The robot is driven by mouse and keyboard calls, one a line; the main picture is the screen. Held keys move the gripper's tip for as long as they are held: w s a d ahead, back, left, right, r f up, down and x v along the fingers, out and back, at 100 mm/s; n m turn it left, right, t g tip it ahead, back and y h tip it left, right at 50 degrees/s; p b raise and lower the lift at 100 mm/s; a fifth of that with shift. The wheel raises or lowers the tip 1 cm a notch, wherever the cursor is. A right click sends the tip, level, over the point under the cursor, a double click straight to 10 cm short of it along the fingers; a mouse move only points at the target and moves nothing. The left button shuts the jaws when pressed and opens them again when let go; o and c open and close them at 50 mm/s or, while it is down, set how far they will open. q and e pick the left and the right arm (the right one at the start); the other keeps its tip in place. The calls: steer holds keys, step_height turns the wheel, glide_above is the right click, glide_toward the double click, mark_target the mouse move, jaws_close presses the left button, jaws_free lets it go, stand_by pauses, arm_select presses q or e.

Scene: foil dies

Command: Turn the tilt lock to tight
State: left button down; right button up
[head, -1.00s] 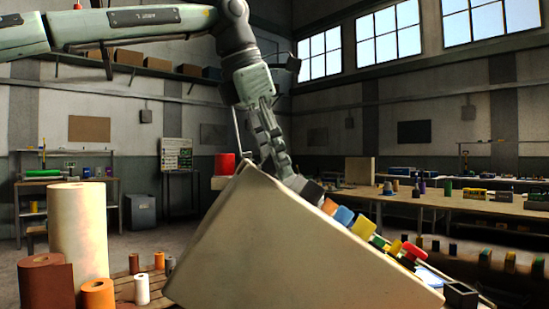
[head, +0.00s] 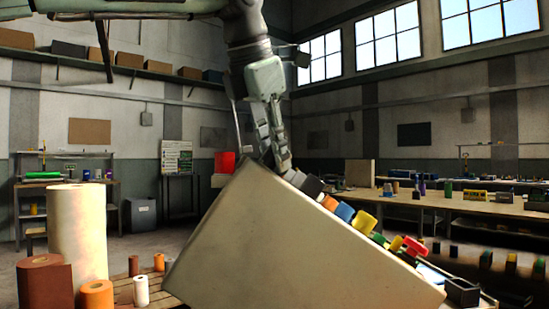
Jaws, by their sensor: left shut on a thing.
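My left gripper (head: 272,148) comes down from above to the top corner of a tilted beige housing (head: 300,240). Its fingers point down and slightly right. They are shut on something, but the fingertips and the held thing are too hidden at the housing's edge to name. No marked tilt lock can be made out. A grey block (head: 297,178) and a black block (head: 313,186) sit just right of the fingers, on the sloping edge. My right gripper is not in view.
Orange (head: 330,203), blue (head: 345,212), yellow (head: 363,221) and red (head: 413,246) pieces line the sloping edge. Foil rolls, including a tall cream one (head: 78,230), stand at the left. A red object (head: 225,162) shows behind the housing. A long bench (head: 460,205) is at the right.

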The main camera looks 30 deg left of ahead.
arm_select(q)
steer(key=c, duration=1.3)
jaws_free()
steer(key=shift+o, duration=0.2)
steer(key=v, duration=1.2)
